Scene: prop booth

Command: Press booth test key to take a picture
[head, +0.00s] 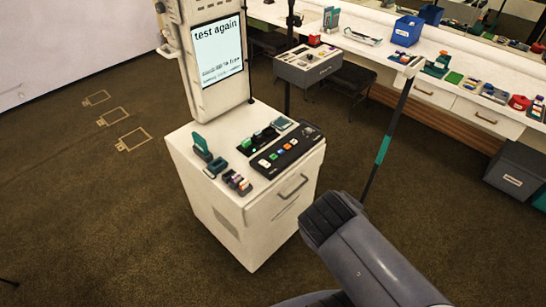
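The white booth (207,217) stands at the centre on the brown carpet. Its upright screen (218,55) shows the words "test again" with smaller text below that I cannot read. A black key panel (298,143) on the right of its top carries several keys, among them white, blue, orange and green ones. A second dark strip (258,141) with a green part lies behind it. Which key is the test key is not readable. The dark ribbed end of my arm (331,216) is at lower right, apart from the panel in the picture. I cannot make out two fingertips there.
Small teal and dark items (238,182) sit on the booth's left front top. A thin dark pole (385,145) with a teal band rises at right, its lower end hidden behind my arm. A white counter (375,57) with a blue bin (407,31) runs behind.

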